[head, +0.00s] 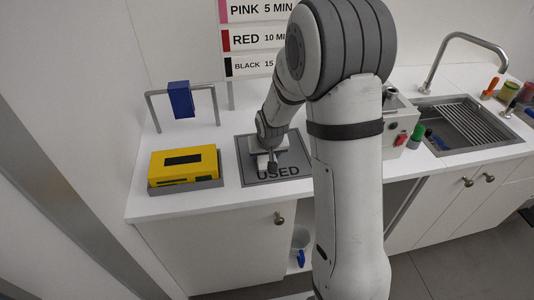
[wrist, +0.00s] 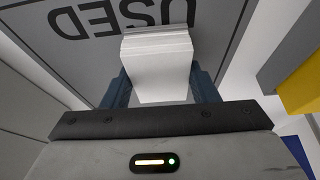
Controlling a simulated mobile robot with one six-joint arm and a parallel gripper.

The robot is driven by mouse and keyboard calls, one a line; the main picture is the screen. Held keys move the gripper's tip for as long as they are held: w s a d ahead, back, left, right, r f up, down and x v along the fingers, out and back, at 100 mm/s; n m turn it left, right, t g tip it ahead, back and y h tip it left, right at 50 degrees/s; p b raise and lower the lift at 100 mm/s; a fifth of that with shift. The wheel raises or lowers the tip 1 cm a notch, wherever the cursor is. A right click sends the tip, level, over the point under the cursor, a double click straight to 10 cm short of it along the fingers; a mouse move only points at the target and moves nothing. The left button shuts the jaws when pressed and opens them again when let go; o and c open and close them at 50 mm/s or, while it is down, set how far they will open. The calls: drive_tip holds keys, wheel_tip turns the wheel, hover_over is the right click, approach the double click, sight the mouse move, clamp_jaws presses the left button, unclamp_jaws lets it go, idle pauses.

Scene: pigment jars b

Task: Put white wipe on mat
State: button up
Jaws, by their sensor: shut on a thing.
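The white wipe (wrist: 158,65) is a folded white block in the wrist view, held between the two fingers of my gripper (wrist: 160,88). The grey mat (wrist: 75,60), marked "USED", lies beyond the wipe in that view. In the head view the mat (head: 246,172) is on the white counter, and my gripper (head: 268,164) is over its middle. A bit of the white wipe (head: 262,162) shows there beside the fingers. I cannot tell whether the wipe touches the mat.
A yellow box (head: 184,166) sits in a grey tray left of the mat. A blue item (head: 181,99) hangs on a grey rail (head: 152,110) behind it. A grey machine (head: 398,122) and a sink (head: 460,125) are to the right. The counter's front edge is close to the mat.

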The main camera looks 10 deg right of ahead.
drive_tip(key=o, duration=1)
drive_tip(key=shift+s+r, duration=0.15)
drive_tip(key=shift+r, duration=0.35)
drive_tip(key=b+v, duration=0.2)
drive_tip(key=v, duration=0.9)
drive_tip(key=s+d+r, duration=0.1)
drive_tip(key=s+r, duration=0.1)
drive_tip(key=s, duration=0.9)
drive_tip(key=s+d+r+g, duration=0.1)
drive_tip(key=s+d+r, duration=0.1)
drive_tip(key=s, duration=0.9)
drive_tip(key=shift+s+r+g, duration=0.25)
drive_tip(key=shift+r+g, duration=0.05)
drive_tip(key=shift+r, duration=0.2)
